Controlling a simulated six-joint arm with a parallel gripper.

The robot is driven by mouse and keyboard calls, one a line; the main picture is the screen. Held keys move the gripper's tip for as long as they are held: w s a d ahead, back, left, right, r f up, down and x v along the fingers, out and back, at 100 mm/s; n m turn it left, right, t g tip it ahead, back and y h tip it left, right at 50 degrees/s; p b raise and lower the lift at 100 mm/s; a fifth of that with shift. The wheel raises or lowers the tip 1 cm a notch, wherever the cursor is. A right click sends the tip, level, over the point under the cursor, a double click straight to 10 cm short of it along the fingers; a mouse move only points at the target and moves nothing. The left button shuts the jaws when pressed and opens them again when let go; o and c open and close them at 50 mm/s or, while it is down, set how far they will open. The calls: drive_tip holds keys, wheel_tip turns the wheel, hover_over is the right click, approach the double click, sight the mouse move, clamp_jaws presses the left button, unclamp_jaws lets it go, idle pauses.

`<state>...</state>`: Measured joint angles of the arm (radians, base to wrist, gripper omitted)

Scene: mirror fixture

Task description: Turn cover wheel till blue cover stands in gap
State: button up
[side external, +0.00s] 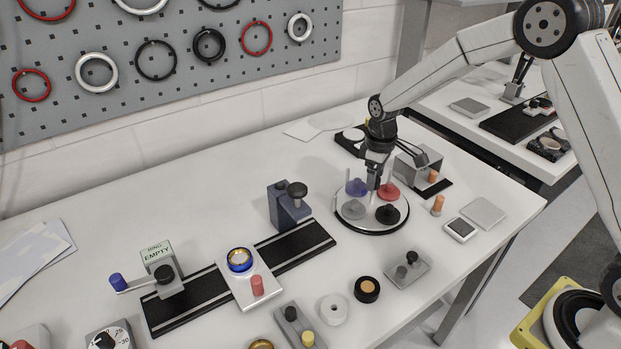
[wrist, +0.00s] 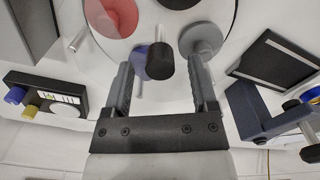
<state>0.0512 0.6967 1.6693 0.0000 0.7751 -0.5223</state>
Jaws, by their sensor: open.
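The cover wheel (side external: 371,224) is a round white disc with a dark rim, flat on the table. It carries a blue cover (side external: 356,187) at back left, a red cover (side external: 389,191) at back right, a grey cover (side external: 353,210) at front left and a black cover (side external: 388,214) at front right. My gripper (side external: 374,182) points down over the back of the wheel. In the wrist view its open fingers (wrist: 160,78) stand either side of a black knob (wrist: 160,62), with something blue beside it. I cannot tell whether they touch, nor make out the gap.
A grey box (side external: 417,163) with an orange knob stands close behind right of the wheel. A dark blue stand (side external: 287,205) with a black knob is on its left, by a black rail (side external: 296,246). Thin posts rise at the wheel's back edge. The table's right front is partly clear.

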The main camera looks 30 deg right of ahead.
drive_tip(key=shift+f, duration=0.5)
clamp_jaws()
drive_tip(key=shift+r, duration=0.1)
idle(1.1)
